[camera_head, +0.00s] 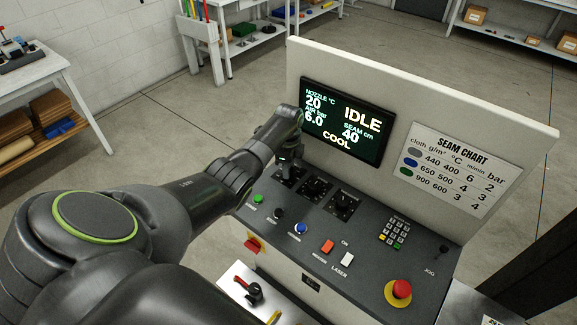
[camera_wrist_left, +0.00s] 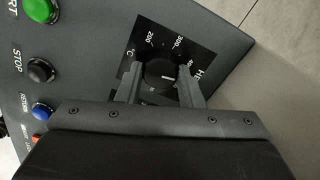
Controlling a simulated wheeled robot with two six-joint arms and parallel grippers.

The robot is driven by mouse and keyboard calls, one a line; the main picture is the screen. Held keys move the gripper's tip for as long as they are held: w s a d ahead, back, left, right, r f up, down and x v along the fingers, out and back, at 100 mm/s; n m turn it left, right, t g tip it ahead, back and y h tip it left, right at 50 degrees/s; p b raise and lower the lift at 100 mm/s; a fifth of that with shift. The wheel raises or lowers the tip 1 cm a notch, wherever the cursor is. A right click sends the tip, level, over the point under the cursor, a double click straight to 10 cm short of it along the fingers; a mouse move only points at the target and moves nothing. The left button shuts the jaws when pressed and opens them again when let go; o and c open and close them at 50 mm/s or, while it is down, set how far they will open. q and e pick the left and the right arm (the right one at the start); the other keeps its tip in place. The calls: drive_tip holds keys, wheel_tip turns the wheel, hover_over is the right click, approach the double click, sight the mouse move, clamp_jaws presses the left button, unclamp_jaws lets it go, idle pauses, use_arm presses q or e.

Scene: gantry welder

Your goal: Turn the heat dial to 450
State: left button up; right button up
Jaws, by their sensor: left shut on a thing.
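The heat dial (camera_wrist_left: 158,72) is a round black knob on a dark plate with a white scale; 200 and 300 are readable in the left wrist view. Its white pointer mark lies toward the right of that view; the exact value it points at cannot be told. My left gripper (camera_head: 289,162) reaches down onto the leftmost dial of the panel and hides most of it in the head view. Its two fingers stand on either side of the knob in the wrist view, shut on it. The display (camera_head: 345,122) reads nozzle 20, IDLE and COOL. My right gripper is not in view.
Two more dials (camera_head: 343,205) sit right of the gripped one. Green, black and blue buttons (camera_head: 299,229), rocker switches (camera_head: 327,247), a keypad (camera_head: 393,232) and a red emergency button (camera_head: 401,289) lie nearer. The upright back panel (camera_head: 400,85) rises behind, with a seam chart (camera_head: 459,168).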

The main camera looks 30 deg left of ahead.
use_arm(q)
drive_tip(key=shift+w+r+m, duration=0.1)
drive_tip(key=shift+r+m, duration=0.05)
drive_tip(key=shift+m, duration=0.55)
drive_tip(key=o, duration=1)
wheel_tip(320, 180, up, 17)
drive_tip(key=shift+r+b, duration=0.15)
drive_tip(key=shift+b, duration=0.15)
